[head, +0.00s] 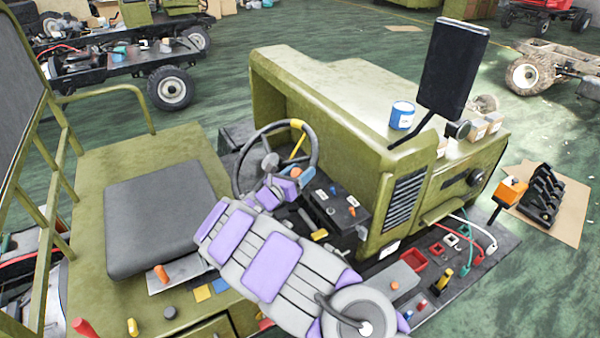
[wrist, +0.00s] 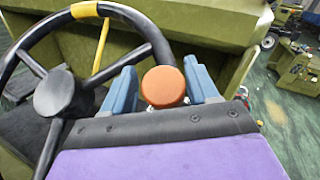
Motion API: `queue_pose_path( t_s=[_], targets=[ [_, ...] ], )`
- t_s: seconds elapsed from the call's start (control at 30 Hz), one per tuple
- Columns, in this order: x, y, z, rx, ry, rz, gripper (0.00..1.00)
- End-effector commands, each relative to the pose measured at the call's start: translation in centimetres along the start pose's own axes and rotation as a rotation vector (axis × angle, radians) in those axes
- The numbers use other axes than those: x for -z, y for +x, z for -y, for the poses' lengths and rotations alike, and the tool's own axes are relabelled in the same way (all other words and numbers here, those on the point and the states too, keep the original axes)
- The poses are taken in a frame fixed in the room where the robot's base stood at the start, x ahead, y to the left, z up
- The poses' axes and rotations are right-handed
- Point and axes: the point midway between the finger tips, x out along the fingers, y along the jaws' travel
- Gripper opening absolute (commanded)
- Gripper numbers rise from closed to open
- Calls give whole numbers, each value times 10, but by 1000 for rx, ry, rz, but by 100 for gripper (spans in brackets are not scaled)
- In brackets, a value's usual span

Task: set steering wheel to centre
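The steering wheel (head: 238,166) has a dark rim with a yellow band (head: 297,124), at the upper right of the rim in the head view. In the wrist view the wheel's hub (wrist: 62,93) is at the left, and the yellow band (wrist: 84,10) is at the top. A yellow bar (wrist: 101,47) lies near the band. My gripper (head: 300,179) is at the lower right of the rim. Its blue fingers (wrist: 162,84) stand apart, either side of a round orange knob (wrist: 164,87) beside the rim. I cannot tell whether they press on it.
A dark control panel (head: 338,203) is right of the wheel. A black seat (head: 160,215) is at the left. A blue can (head: 402,115) and a dark upright screen (head: 453,66) stand on the green hood. A tray (head: 460,262) with small parts lies at the lower right.

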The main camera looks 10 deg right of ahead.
Motion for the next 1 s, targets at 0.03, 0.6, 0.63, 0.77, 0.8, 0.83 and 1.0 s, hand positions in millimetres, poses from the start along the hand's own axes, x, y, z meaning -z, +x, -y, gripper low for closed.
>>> queue_pose_path(
  t_s=[0.03,0.6,0.63,0.77,0.8,0.83,1.0],
  targets=[
    [0,1,1,1,0,0,54],
    [2,3,-1,0,-1,-5,0],
    [3,3,-1,0,-1,-5,0],
    [3,3,-1,-1,-2,-5,0],
    [3,3,-1,-1,-1,-6,0],
    [3,3,-1,0,0,-6,0],
    [8,-7,-6,49,40,-2,0]
  ],
)
